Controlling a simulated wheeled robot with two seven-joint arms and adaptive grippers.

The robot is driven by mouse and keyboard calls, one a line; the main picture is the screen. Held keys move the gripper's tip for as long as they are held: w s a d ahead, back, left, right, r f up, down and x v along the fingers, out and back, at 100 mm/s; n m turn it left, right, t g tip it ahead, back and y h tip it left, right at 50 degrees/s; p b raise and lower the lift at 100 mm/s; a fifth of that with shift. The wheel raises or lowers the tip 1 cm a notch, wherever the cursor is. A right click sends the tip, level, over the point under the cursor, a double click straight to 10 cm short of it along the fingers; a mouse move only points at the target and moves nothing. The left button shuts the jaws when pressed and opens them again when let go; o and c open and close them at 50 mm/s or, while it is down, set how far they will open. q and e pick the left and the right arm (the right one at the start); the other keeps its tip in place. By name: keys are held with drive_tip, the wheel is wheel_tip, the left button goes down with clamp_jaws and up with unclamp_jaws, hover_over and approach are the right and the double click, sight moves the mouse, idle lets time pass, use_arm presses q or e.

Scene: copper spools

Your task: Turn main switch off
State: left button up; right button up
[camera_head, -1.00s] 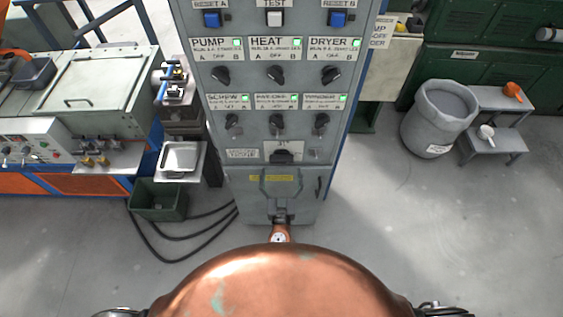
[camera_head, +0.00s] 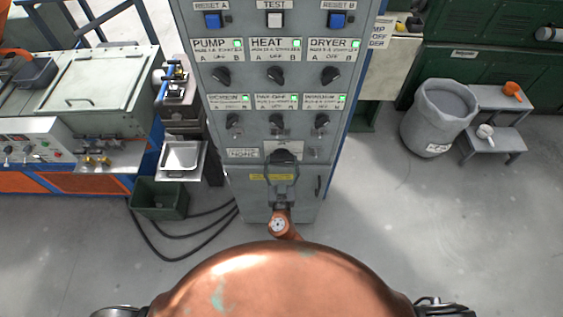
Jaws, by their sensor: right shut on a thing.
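The main switch (camera_head: 284,155) is a dark knob on a pale plate, low on the grey control cabinet (camera_head: 240,205). My right gripper (camera_head: 282,165) reaches up to it from below, in front of the cabinet's lower door. Its fingers are shut on the knob, and they partly cover it and the plate's lettering. The exact angle of the knob is hard to read. My left gripper is not in view.
A green bin (camera_head: 160,198) and black cables (camera_head: 170,255) lie at left. A grey barrel (camera_head: 438,118) stands right.

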drive_tip(key=c, duration=0.5)
drive_tip(key=n+b, duration=0.3)
drive_tip(key=shift+f, duration=0.15)
drive_tip(key=shift+n+b, duration=0.85)
drive_tip(key=shift+n, duration=0.15)
drive_tip(key=n+b, duration=0.1)
drive_tip(key=n, duration=0.1)
drive_tip(key=shift+n, duration=0.3)
drive_tip(key=shift+r+n+b, duration=0.2)
drive_tip(key=shift+n+b, duration=0.15)
drive_tip(key=shift+n, duration=0.65)
drive_tip(key=n, duration=0.2)
drive_tip(key=shift+a+n, duration=0.1)
drive_tip(key=shift+n, duration=0.2)
drive_tip(key=n, duration=0.2)
drive_tip(key=shift+r+n, duration=0.1)
drive_tip(key=shift+n, duration=0.2)
drive_tip(key=shift+n+p, duration=0.3)
drive_tip(key=shift+n, duration=1.2)
